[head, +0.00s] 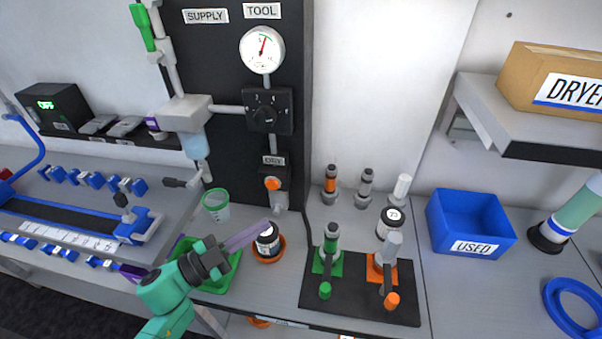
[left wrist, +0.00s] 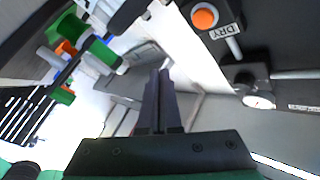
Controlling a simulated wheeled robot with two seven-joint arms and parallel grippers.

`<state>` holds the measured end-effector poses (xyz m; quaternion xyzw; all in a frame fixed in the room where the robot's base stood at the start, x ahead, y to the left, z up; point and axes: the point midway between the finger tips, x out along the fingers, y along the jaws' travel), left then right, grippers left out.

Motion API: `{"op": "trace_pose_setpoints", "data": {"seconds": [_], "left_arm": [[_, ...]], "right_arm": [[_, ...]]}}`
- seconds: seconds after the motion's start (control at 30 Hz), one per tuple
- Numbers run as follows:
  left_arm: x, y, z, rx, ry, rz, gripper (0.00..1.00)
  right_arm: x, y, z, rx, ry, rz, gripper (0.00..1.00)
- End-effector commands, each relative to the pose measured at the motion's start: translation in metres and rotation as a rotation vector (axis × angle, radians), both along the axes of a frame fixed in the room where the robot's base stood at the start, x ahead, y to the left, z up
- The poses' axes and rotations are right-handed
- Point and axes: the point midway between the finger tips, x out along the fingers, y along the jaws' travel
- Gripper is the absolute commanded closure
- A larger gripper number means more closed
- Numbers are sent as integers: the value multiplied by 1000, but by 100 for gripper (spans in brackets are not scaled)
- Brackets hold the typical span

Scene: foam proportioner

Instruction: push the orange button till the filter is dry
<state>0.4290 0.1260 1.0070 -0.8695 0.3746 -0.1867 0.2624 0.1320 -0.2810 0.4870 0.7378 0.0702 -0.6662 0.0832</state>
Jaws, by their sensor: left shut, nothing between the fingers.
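The orange button (head: 272,184) sits on a dark box under a DRY label, low on the black panel. It also shows in the left wrist view (left wrist: 205,16). A grey block with a bluish translucent bowl (head: 194,146), which looks like the filter, hangs at the panel's left; I cannot tell if it is wet inside. My left gripper (head: 268,226) is shut and empty. In the left wrist view the shut fingers (left wrist: 160,75) point away from the button. My right gripper is not in view.
A dark jar (head: 268,243) stands on an orange base by the fingertips. A clear green-rimmed cup (head: 216,205) and green tray (head: 226,278) are nearby. A black mat (head: 345,300) holds upright fittings at right. A gauge (head: 262,49) and dial (head: 265,115) are above the button.

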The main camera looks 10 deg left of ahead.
Motion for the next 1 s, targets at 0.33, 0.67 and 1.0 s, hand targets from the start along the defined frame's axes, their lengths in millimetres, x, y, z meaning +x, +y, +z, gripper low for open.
{"op": "trace_pose_setpoints", "data": {"seconds": [0.33,0.67,1.0], "left_arm": [[1,0,0,0,0,2,100],[36,-2,-4,0,-4,2,100],[81,-5,-2,0,-1,4,100]], "right_arm": [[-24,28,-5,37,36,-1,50],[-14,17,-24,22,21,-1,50],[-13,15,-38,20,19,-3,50]]}}
